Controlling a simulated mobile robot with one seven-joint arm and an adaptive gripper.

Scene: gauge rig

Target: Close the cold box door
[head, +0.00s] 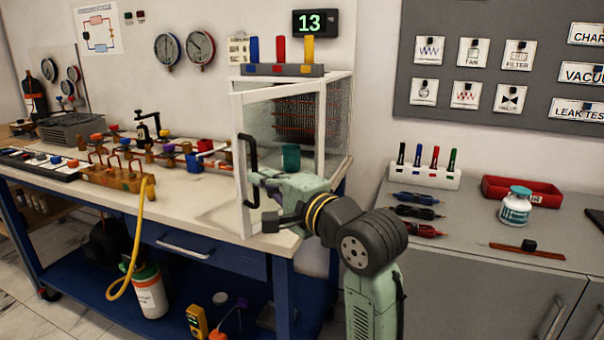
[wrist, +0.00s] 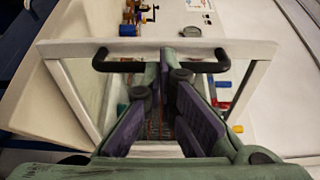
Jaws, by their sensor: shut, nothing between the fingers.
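The cold box (head: 338,120) stands at the right end of the workbench in the head view. Its white-framed, clear-paned door (head: 240,110) stands open at an angle, swung out toward me. The door frame also spans the wrist view (wrist: 250,50). The black door handle (head: 250,150) is on the door's left side; it runs across the wrist view (wrist: 120,66). My gripper (head: 257,182) is shut and empty at the handle. In the wrist view its fingertips (wrist: 166,62) overlap the handle's middle; I cannot tell whether they touch it.
A teal cup (head: 290,158) shows through the door pane. A holder with coloured bars (head: 282,70) sits on the box top. Valves and a yellow hose (head: 140,230) are to the left. The grey cabinet (head: 440,235) on the right carries pens, probes and a jar.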

